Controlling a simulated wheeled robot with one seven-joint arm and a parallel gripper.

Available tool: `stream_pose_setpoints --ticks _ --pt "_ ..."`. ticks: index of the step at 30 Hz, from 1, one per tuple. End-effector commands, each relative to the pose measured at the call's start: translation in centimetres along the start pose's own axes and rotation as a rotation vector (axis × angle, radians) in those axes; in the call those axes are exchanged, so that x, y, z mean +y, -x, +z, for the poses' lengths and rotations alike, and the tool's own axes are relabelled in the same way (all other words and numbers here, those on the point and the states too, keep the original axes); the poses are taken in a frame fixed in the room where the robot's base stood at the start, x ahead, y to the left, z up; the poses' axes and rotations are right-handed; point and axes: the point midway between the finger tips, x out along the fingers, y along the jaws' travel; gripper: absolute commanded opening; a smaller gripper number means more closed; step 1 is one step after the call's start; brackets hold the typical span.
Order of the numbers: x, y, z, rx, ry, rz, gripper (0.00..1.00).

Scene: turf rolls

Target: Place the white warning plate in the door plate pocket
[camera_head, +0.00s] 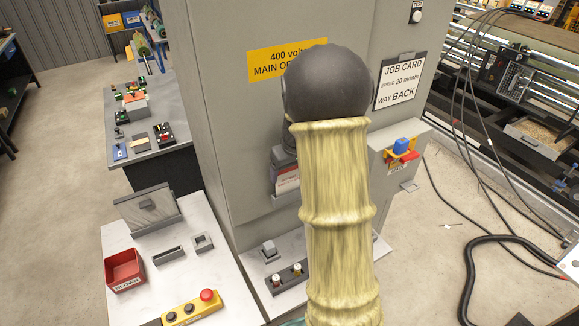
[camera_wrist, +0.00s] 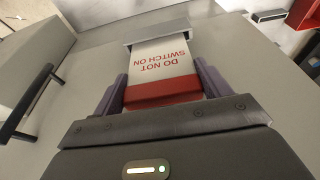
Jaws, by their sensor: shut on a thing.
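The white warning plate (camera_wrist: 161,66) has a red band and reads "DO NOT SWITCH ON", upside down in the wrist view. My gripper (camera_wrist: 162,78) is shut on it, with one finger along each side edge. The plate's far end meets the grey lip of the door plate pocket (camera_wrist: 143,38). I cannot tell how deep it sits inside. In the head view the plate (camera_head: 287,181) shows just above the pocket (camera_head: 284,200) on the cabinet door, left of my arm. My gripper there is mostly hidden behind my arm.
The grey cabinet (camera_head: 235,120) bears a yellow sign (camera_head: 270,65) and a job card (camera_head: 399,82). A box with a red and blue switch (camera_head: 401,148) is to the right. A white table (camera_head: 165,245) with a red bin (camera_head: 124,270) stands at lower left.

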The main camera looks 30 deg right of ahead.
Motion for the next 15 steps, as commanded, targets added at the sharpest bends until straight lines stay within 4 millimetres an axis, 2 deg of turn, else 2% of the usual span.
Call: stream_pose_setpoints --ticks 8,9,12,15 --pt "-0.01 -0.41 0.1 0.001 0.0 0.0 0.54" --pt "-0.01 -0.3 0.07 0.001 0.0 0.0 0.82" --pt "-0.01 -0.26 0.06 0.001 0.0 0.0 0.98" --pt "-0.01 -0.26 0.06 0.0 0.0 0.0 0.98"
